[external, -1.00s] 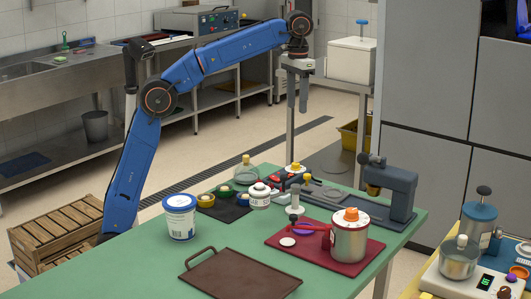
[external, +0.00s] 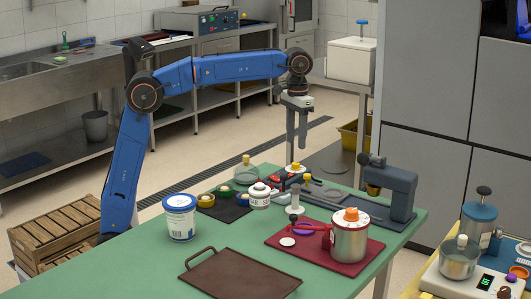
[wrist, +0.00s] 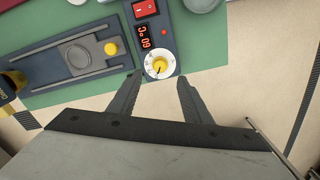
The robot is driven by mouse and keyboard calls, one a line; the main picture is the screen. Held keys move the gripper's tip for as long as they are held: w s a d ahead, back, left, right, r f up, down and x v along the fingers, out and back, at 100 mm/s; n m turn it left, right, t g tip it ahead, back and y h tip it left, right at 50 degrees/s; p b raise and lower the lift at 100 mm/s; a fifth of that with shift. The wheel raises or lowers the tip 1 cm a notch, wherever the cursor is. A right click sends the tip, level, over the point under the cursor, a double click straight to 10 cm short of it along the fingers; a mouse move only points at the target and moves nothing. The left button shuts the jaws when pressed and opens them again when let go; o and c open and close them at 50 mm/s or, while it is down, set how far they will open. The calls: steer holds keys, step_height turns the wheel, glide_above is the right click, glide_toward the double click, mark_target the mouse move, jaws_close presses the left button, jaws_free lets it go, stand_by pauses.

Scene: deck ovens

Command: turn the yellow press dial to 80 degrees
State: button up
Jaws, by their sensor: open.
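The yellow press dial (wrist: 158,65) is a yellow knob on a white round scale with a dark pointer mark. It sits at the end of a dark control box (wrist: 150,36) with a red lit display (wrist: 145,37) that seems to read 60. In the external view the dial (external: 295,168) is at the far edge of the green table. My gripper (external: 296,146) points down above the dial, apart from it. In the wrist view the open fingers (wrist: 159,78) stand to either side of the dial, with nothing between them.
The grey press (external: 390,192) stands right of the dial, with its plate (wrist: 76,55) and a second yellow knob (wrist: 112,47) beside the box. A white jar (external: 259,197) and small bowls are left of the dial. Floor lies beyond the table edge.

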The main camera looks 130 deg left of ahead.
mark_target(296, 163)
step_height(296, 163, down, 8)
stand_by(0.4)
steer(key=c, duration=1.1)
steer(key=shift+o, duration=0.2)
